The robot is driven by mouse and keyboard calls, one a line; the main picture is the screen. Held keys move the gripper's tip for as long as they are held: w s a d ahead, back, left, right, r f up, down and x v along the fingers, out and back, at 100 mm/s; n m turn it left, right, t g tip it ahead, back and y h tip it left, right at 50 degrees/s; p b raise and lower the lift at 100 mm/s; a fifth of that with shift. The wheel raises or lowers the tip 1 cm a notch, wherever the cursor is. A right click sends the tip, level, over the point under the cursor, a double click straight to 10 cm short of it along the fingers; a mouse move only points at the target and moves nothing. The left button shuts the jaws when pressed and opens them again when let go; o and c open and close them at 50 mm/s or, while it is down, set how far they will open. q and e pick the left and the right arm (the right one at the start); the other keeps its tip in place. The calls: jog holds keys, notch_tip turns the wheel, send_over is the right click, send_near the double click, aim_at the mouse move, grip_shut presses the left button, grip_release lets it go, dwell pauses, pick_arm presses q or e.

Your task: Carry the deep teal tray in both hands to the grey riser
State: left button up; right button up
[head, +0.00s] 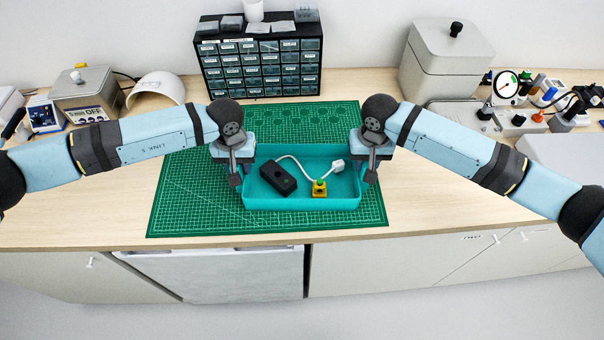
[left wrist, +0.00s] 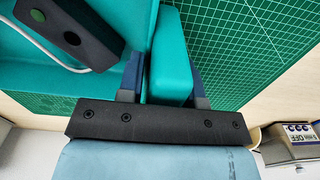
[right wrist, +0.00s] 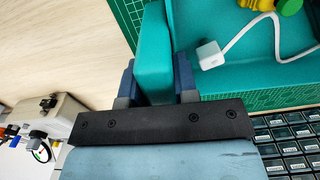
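The deep teal tray (head: 300,203) is over the front part of the green cutting mat; I cannot tell whether it touches the mat. It holds a black box (head: 278,178), a yellow piece (head: 319,188) and a white cable with a white plug. My left gripper (head: 236,170) has its fingers on both sides of the tray's left end wall, also seen in the left wrist view (left wrist: 170,72). My right gripper (head: 370,168) is likewise around the right end wall (right wrist: 153,60). Both appear closed on it. A pale grey flat-topped block (head: 565,155), partly behind my right arm, may be the riser.
A drawer cabinet (head: 260,65) stands behind the mat (head: 190,200). A grey lidded box (head: 445,65) and several instruments (head: 505,88) stand back right. A power unit (head: 85,95) and a white curved shell (head: 157,85) are at left. The bench's front edge is close to the tray.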

pick_arm(q)
jog(key=shift+a, duration=0.1)
grip_shut()
pick_arm(e)
jog(key=shift+d, duration=0.1)
grip_shut()
pick_arm(q)
jog(key=shift+r, duration=0.15)
pick_arm(e)
jog(key=shift+w+r, duration=0.1)
jog(key=shift+r, duration=0.1)
